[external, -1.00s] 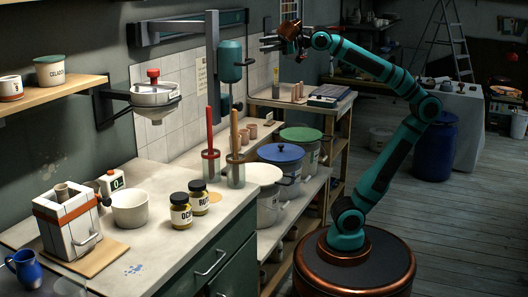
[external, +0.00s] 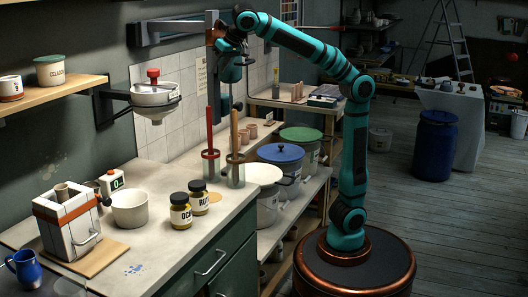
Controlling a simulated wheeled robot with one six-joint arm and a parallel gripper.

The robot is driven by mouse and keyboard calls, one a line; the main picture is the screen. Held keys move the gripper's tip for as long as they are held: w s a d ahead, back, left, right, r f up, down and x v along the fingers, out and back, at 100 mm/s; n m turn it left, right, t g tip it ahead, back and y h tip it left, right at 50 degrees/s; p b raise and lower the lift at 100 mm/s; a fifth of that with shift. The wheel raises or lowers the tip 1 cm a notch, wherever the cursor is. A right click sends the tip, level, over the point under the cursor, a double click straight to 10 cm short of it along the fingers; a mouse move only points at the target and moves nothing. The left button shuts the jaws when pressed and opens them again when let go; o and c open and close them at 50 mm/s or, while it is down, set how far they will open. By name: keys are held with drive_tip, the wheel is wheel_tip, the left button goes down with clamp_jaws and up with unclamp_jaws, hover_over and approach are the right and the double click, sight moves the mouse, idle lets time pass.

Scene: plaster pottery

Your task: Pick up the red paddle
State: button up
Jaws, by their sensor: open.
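The red paddle (external: 210,128) stands upright on the worktop, its lower end in a clear glass vessel. A brown wooden paddle (external: 234,132) stands upright just to its right in another clear vessel.
Dark-lidded jars (external: 181,212) and a white bowl (external: 130,209) stand left of the paddles. Lidded buckets (external: 281,155) stand on the lower shelf to the right. The front of the worktop is mostly clear.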

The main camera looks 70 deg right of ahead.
drive_tip(key=w+a+f+m+g+h, duration=0.1)
drive_tip(key=a+f+m+g+h, duration=0.1)
drive_tip(key=a+f+m, duration=0.25)
drive_tip(key=m+g+h, duration=0.1)
drive_tip(key=m, duration=0.2)
approach(209, 119)
drive_tip(key=shift+n, duration=0.25)
drive_tip(key=x, duration=0.7)
drive_tip(key=d+x, duration=0.1)
drive_tip(key=x, duration=0.3)
drive_tip(key=shift+w+d+r, duration=0.1)
drive_tip(key=shift+w+r, duration=0.1)
drive_tip(key=shift+w, duration=0.1)
clamp_jaws()
